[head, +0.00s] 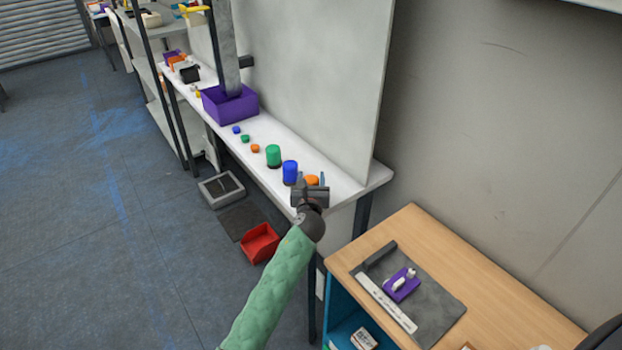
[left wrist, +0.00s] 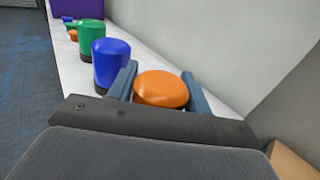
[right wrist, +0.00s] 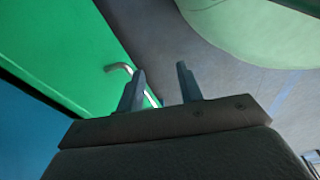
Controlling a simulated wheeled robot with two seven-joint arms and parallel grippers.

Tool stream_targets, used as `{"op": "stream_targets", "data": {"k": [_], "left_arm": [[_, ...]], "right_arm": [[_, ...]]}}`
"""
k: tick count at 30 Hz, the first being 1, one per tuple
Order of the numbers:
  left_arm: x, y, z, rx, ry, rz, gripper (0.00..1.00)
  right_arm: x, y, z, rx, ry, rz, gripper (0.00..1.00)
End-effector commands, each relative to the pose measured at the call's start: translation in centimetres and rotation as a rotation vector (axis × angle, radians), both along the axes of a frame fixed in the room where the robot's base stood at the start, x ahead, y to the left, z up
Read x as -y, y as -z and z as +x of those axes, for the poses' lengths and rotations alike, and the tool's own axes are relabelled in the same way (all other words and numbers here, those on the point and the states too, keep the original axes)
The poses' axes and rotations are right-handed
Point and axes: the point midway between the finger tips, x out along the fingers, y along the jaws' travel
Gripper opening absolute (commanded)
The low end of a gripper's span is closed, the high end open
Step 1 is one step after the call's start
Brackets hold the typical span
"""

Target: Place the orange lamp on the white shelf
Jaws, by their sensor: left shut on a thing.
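The orange lamp (head: 312,180) is at the near end of the white shelf (head: 345,186), mostly hidden behind my left gripper (head: 311,185) in the head view. In the left wrist view the orange lamp (left wrist: 161,89) sits between the two fingers of my left gripper (left wrist: 160,88), which is shut on it. Its base is hidden, so I cannot tell whether it touches the shelf. My right gripper (right wrist: 160,85) shows in the right wrist view with its fingers apart and nothing between them.
A blue lamp (head: 290,172) stands beside the orange one, then a green lamp (head: 273,155). Small buttons and a purple bin (head: 230,103) are farther along the shelf. A white panel (head: 310,80) rises behind. A wooden desk (head: 480,270) stands at right, a red bin (head: 260,243) below.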

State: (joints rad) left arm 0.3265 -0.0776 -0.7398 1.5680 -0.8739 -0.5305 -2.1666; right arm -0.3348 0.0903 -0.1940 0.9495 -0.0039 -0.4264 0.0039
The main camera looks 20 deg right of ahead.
Motion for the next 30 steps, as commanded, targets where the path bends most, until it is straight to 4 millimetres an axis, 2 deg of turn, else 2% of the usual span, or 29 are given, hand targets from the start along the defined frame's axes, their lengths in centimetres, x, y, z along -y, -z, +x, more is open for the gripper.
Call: {"op": "stream_targets", "data": {"k": [2,3,6,17,23,27,30], "left_arm": [[0.0,0.3,0.0,0.000,0.000,0.000,0.25],[0.0,0.2,0.0,0.000,0.000,0.000,0.55],[0.0,0.2,0.0,0.000,0.000,0.000,0.71],[0.0,-0.2,-0.1,0.000,0.000,0.000,0.71],[-1.0,0.3,-2.7,-0.001,0.000,0.001,0.71],[-1.8,0.3,-5.3,0.001,0.001,0.000,0.71],[-2.5,0.2,-7.2,0.000,0.001,0.000,0.71]], "right_arm": [[-0.1,0.0,0.3,0.003,0.000,0.001,0.36],[-0.1,-0.2,0.5,0.006,0.000,0.001,0.36],[-0.2,-0.4,1.0,0.013,0.000,0.003,0.36],[-0.2,-0.3,0.4,0.006,0.000,0.001,0.36],[-0.3,0.5,0.2,-0.010,0.000,0.000,0.36],[-1.3,-1.0,3.4,0.024,0.000,0.009,0.36],[-1.7,-1.7,4.1,0.021,0.002,0.011,0.36]]}}
